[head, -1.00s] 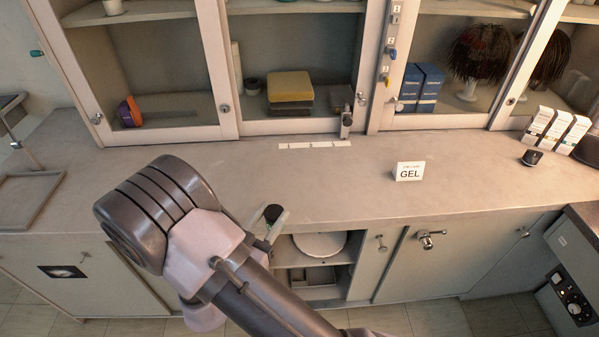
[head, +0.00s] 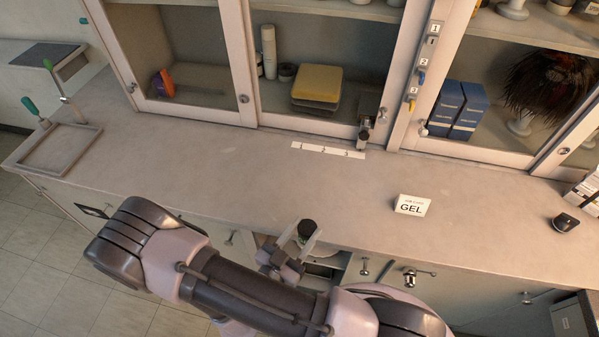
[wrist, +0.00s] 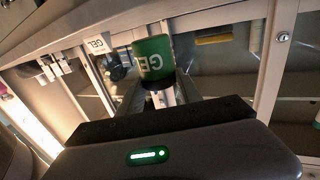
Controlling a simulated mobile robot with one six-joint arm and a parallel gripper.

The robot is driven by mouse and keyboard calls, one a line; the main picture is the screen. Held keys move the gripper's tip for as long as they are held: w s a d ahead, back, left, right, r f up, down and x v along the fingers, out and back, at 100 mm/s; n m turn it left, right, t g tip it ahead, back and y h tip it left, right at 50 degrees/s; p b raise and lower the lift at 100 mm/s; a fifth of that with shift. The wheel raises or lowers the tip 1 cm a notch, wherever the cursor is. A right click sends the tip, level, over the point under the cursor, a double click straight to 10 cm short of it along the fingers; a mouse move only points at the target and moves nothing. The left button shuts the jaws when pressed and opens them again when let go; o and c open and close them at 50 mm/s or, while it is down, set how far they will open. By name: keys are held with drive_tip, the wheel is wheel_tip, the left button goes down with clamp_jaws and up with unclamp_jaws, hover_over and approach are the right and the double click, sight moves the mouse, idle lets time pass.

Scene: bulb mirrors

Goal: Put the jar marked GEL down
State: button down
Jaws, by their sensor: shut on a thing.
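The jar marked GEL (wrist: 153,60) is green with white letters, partly readable in the wrist view. In the head view its black lid (head: 307,228) shows between the fingers. My gripper (head: 303,236) is shut on the jar, near the counter's front edge. I cannot tell how high it is above the counter level. The lower part of the jar is mostly hidden in the head view. A white card reading GEL (head: 412,205) stands on the counter (head: 230,175), to the right of the jar; it also shows in the wrist view (wrist: 97,43).
A small dark object (head: 565,223) sits at the right. A tray (head: 58,150) lies at the far left. The counter between tray and card is largely clear.

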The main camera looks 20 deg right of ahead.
drive_tip(key=shift+g, duration=0.3)
drive_tip(key=x, duration=0.4)
drive_tip(key=w+x, duration=0.1)
drive_tip(key=x, duration=0.4)
drive_tip(key=a+b+x, duration=0.1)
drive_tip(key=x, duration=0.4)
drive_tip(key=shift+w+d+r, duration=0.1)
drive_tip(key=shift+w+r, duration=0.05)
drive_tip(key=shift+w, duration=0.2)
drive_tip(key=shift+w+f, duration=0.15)
drive_tip(key=shift+f, duration=0.1)
wheel_tip(320, 180, down, 3)
drive_tip(key=shift+b, duration=0.85)
drive_tip(key=c, duration=0.8)
unclamp_jaws()
